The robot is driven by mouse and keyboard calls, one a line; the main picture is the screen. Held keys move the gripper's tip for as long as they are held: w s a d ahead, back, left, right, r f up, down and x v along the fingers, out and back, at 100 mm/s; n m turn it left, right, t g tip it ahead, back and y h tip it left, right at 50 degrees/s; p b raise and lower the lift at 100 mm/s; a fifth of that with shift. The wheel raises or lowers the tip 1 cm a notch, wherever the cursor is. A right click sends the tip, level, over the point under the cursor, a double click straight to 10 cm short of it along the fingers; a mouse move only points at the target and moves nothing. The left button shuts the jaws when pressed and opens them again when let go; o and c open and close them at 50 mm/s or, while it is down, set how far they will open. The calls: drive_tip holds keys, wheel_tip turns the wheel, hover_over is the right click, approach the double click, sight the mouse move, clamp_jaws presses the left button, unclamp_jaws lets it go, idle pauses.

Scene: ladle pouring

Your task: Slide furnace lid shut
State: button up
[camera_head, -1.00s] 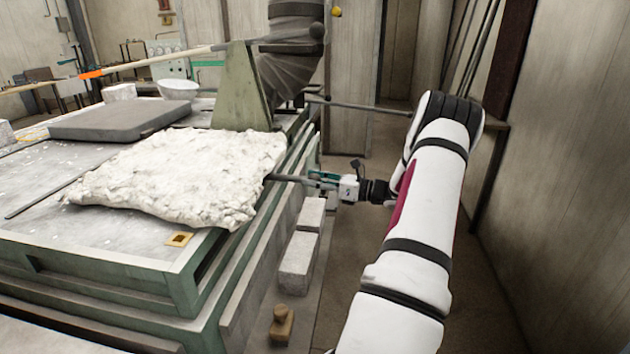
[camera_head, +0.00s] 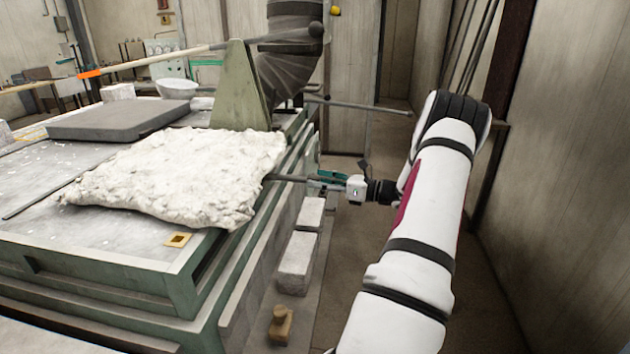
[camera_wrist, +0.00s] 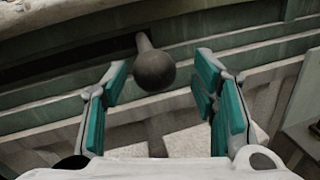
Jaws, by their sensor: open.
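A thick, rough white slab (camera_head: 180,178), which looks like the furnace lid, lies on the furnace's grey top (camera_head: 75,226) with its right side at the furnace edge. A thin dark rod (camera_head: 285,178) sticks out from its right side toward my gripper (camera_head: 320,179). In the wrist view the rod ends in a dark round knob (camera_wrist: 155,72). My gripper is open, its teal-padded fingers (camera_wrist: 161,80) spread to either side of the knob with gaps visible. I cannot tell how deep the knob sits between them.
A grey flat slab (camera_head: 130,119) and a white bowl (camera_head: 176,88) are farther back on the furnace. A wall (camera_head: 570,170) stands at right.

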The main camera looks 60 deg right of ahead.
drive_tip(key=s+d, duration=0.2)
drive_tip(key=s, duration=0.7)
drive_tip(key=shift+s, duration=0.35)
